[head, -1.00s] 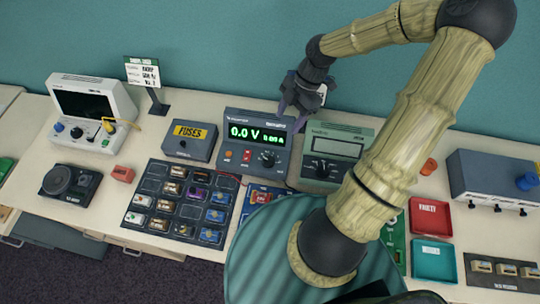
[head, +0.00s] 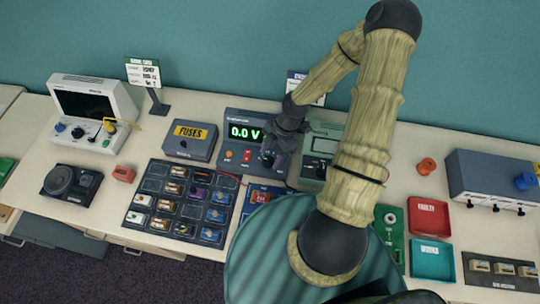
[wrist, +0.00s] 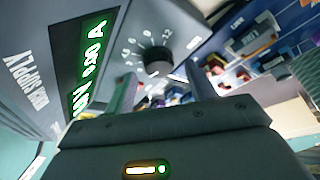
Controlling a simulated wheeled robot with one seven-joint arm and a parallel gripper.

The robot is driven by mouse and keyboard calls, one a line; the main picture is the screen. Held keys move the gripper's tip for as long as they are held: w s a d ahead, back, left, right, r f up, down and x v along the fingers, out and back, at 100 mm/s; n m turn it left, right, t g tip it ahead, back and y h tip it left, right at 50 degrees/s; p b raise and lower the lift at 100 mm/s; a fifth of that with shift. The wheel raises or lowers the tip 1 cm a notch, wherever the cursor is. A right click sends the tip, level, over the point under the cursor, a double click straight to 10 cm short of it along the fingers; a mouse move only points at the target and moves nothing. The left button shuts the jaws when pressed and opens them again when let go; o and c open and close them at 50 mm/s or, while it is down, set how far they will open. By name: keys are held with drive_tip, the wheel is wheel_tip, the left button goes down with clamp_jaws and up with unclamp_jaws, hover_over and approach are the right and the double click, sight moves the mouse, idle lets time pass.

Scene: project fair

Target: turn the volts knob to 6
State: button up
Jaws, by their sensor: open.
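The power supply (head: 232,151) stands near the back of the bench, and its green display (head: 243,132) reads 0.0 V. Its dark round volts knob (wrist: 157,61) shows in the wrist view, ringed by printed numbers up to 12; I cannot make out its pointer. In the head view my gripper hides or blends with the knob. My gripper (wrist: 160,88) is open, its two fingers pointing at the panel on either side of the knob's line, with the knob just beyond the tips. I see no contact. In the head view my gripper (head: 274,154) is over the supply's right front.
A meter (head: 323,143) stands close to the right of the supply, partly behind my arm. A fuses box (head: 190,147) is to its left, and a compartment tray (head: 150,187) lies in front left. Red and teal trays (head: 432,277) lie to the right.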

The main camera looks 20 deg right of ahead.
drive_tip(key=shift+a+f, duration=0.25)
drive_tip(key=shift+f, duration=0.45)
drive_tip(key=c, duration=1)
drive_tip(key=shift+o, duration=0.2)
